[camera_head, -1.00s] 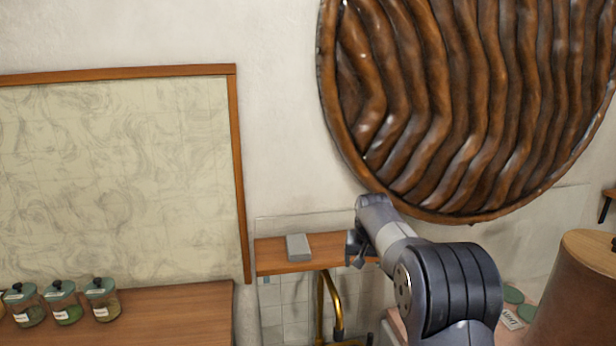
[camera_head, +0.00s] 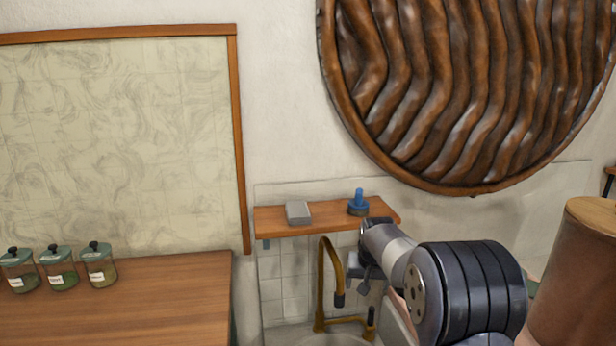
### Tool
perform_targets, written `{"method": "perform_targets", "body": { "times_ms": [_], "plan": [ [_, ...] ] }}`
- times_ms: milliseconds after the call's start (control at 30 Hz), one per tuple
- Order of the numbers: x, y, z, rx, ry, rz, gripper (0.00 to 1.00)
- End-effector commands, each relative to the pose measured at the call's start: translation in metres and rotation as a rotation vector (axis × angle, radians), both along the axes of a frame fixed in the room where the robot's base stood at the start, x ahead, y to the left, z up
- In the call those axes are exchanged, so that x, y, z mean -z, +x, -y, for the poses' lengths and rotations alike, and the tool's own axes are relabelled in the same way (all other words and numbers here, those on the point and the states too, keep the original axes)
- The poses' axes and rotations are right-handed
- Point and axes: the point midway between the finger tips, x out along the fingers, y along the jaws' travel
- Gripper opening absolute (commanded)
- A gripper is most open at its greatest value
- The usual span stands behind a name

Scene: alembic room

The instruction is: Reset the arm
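My arm reaches in from the lower right, its dark ribbed joint large in the foreground. My gripper (camera_head: 366,268) is at the arm's far end, in front of the wall below the right part of the small wooden shelf (camera_head: 330,220). It is small and partly hidden by the arm, so I cannot tell whether its fingers are open or shut. I see nothing clearly held in it.
A grey block (camera_head: 298,212) and a blue bottle-like item (camera_head: 358,204) stand on the shelf. A brass faucet (camera_head: 327,280) rises below it. Several lidded jars (camera_head: 61,270) stand on the wooden counter (camera_head: 150,295) at left. A brown cylinder (camera_head: 575,280) stands close at right.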

Motion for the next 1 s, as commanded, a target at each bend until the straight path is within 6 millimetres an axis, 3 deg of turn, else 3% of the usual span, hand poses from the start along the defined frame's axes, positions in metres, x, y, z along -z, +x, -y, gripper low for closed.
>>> {"method": "perform_targets", "body": {
  "times_ms": [100,1000],
  "plan": [
    [0.022,-0.006,0.0,-0.004,0.0,0.0,0.76],
    [0.139,-0.054,0.0,-0.044,0.0,0.0,0.76]
  ]
}}
